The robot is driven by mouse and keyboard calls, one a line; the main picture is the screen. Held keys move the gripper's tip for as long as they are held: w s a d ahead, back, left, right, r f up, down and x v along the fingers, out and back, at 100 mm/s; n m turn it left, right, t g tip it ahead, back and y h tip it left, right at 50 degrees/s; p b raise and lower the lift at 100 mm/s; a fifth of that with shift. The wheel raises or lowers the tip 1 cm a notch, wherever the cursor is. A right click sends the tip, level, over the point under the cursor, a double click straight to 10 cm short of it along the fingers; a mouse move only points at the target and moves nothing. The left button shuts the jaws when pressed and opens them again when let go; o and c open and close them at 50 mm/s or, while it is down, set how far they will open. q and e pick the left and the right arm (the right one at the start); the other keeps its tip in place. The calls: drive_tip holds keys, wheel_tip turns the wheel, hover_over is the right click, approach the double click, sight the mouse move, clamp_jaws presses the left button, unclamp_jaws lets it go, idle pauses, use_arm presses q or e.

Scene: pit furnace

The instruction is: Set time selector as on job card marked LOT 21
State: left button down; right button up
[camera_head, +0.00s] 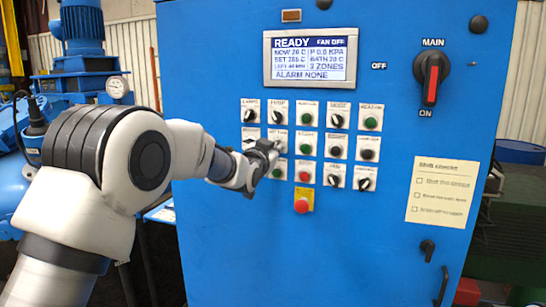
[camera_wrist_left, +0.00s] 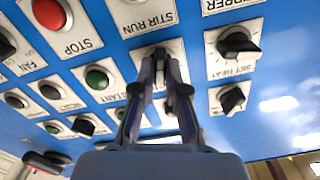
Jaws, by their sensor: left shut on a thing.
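The blue control cabinet (camera_head: 400,130) carries several rows of white-plated buttons and selectors. My left gripper (camera_head: 272,150) reaches in from the left to the second column of this panel, covering part of it. In the left wrist view, where labels appear upside down, the left gripper (camera_wrist_left: 160,55) has its fingers close together on a selector knob, mostly hidden by them. I cannot read that knob's label or setting. A black selector labelled SET HEAT (camera_wrist_left: 232,42) is beside it. A display (camera_head: 310,57) reads READY, FAN OFF, ALARM NONE. No card marked LOT 21 is readable.
A red emergency button (camera_head: 302,205) sits below the panel rows. A large MAIN switch (camera_head: 432,80) is at the upper right. A cream checklist sheet (camera_head: 441,191) is on the right of the cabinet. A blue pump with a gauge (camera_head: 117,87) stands left.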

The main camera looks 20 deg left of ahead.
use_arm(q)
drive_tip(key=shift+f+m+b, duration=0.35)
drive_tip(key=shift+m+b, duration=0.2)
drive_tip(key=shift+m, duration=0.55)
drive_tip(key=c, duration=1.2)
unclamp_jaws()
drive_tip(key=shift+w, duration=0.25)
drive_tip(key=shift+r, duration=0.1)
drive_tip(key=s, duration=1.2)
drive_tip(key=shift+a, duration=0.25)
